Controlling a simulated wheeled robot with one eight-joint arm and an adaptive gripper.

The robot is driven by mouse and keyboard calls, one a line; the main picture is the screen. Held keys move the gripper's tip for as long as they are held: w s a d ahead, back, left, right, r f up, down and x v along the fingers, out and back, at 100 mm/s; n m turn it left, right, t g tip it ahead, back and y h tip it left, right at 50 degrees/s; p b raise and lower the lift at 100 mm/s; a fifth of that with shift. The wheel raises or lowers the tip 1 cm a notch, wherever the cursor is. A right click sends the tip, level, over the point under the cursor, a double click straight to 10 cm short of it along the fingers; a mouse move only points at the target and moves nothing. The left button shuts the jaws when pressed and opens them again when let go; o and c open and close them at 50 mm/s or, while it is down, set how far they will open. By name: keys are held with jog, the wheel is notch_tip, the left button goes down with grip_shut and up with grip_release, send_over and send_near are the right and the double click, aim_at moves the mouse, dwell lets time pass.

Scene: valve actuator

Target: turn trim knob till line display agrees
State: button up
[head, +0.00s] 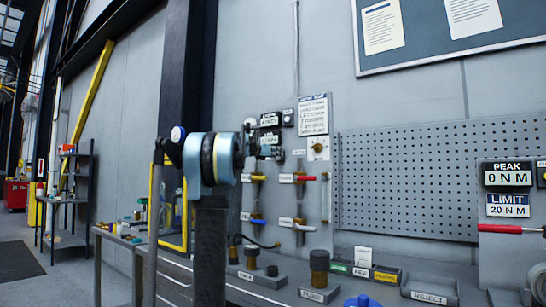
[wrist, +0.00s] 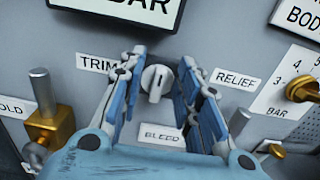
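The trim knob (wrist: 157,82) is a small pale round knob with a raised grip bar. It sits on the grey panel between the TRIM label (wrist: 95,63) and the RELIEF label (wrist: 233,79). My gripper (wrist: 161,70) is open, with one blue-padded finger on each side of the knob. Gaps show between pads and knob. A display plate (wrist: 125,10) ending in BAR is cut off at the top, so its number is hidden. In the head view my gripper (head: 266,145) is at the panel and hides the knob. Small displays (head: 270,120) there are unreadable.
A brass valve (wrist: 50,122) is left of my gripper and a brass knob (wrist: 300,90) right, with a BLEED label (wrist: 162,136) below. Yellow- and red-handled valves (head: 306,178) sit below on the wall. A bench (head: 240,289) with fittings runs beneath.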

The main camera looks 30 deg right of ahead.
grip_shut()
jog(key=shift+s+d+f+m, duration=0.1)
jog(key=shift+s+m, duration=0.1)
jog(key=shift+m, duration=1.2)
jog(key=shift+s+m, duration=0.15)
jog(key=shift+m, duration=1.25)
grip_release()
jog(key=shift+s, duration=0.1)
